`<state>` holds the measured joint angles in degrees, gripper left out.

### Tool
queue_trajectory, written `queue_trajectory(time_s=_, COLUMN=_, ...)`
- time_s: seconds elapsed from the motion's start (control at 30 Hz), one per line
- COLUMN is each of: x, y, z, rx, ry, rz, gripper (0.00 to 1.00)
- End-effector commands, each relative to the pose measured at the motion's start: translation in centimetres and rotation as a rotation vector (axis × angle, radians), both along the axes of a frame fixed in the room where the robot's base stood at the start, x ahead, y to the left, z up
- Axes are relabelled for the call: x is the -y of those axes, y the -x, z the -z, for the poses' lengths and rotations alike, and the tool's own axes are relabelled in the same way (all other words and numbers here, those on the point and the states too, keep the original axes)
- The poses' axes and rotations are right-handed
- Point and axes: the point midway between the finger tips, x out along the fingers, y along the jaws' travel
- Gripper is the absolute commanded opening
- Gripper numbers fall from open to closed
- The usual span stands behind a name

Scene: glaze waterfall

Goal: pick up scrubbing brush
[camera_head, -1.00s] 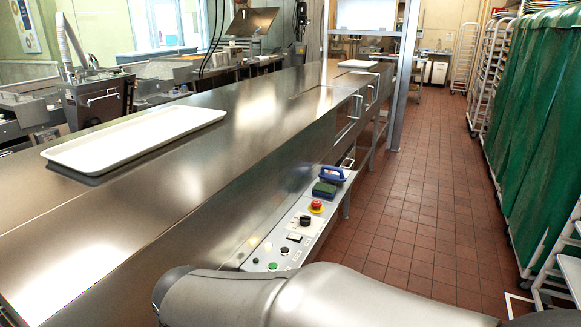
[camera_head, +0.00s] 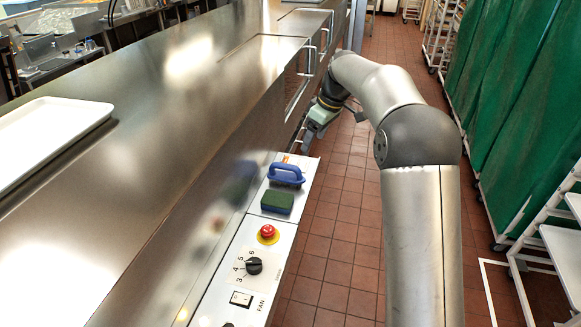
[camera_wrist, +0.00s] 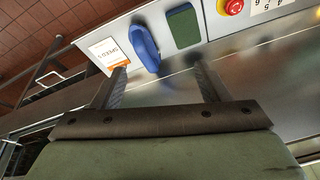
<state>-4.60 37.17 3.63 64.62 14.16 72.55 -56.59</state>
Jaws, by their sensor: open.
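The scrubbing brush (camera_head: 286,175), with a blue loop handle, lies on the light control panel along the machine's side. It also shows in the wrist view (camera_wrist: 145,48), ahead of my fingertips and between their lines, nearer the left finger. My gripper (camera_wrist: 160,77) is open, with nothing between its two fingers. In the head view, my gripper (camera_head: 303,138) is beyond the brush, close to the machine's side and apart from the brush. Its fingers are small and partly hidden there.
A green sponge (camera_head: 277,202) lies right beside the brush, with a red emergency button (camera_head: 267,232) and a black knob (camera_head: 254,266) nearer. A printed card (camera_wrist: 109,53) is beside the brush in the wrist view. The steel machine wall (camera_head: 215,200) borders the panel.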

Motion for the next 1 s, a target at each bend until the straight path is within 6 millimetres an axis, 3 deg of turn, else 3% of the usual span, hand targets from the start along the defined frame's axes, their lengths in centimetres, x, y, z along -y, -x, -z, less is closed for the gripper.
queue_trajectory(time_s=0.03, x=-0.9, y=-2.2, z=0.8, rx=0.020, ry=-0.019, rz=-0.065, gripper=0.69)
queue_trajectory(time_s=0.1, x=-1.7, y=-4.2, z=1.6, rx=0.049, ry=-0.040, rz=-0.146, gripper=0.69)
queue_trajectory(time_s=0.23, x=-2.7, y=-6.4, z=2.6, rx=0.089, ry=-0.067, rz=-0.244, gripper=0.69)
queue_trajectory(time_s=0.43, x=-3.6, y=-7.2, z=4.4, rx=0.105, ry=-0.077, rz=-0.290, gripper=0.69)
queue_trajectory(time_s=0.8, x=-6.5, y=-7.7, z=11.5, rx=0.105, ry=-0.077, rz=-0.287, gripper=0.69)
queue_trajectory(time_s=1.0, x=-7.4, y=-7.9, z=13.9, rx=0.107, ry=-0.076, rz=-0.286, gripper=0.69)
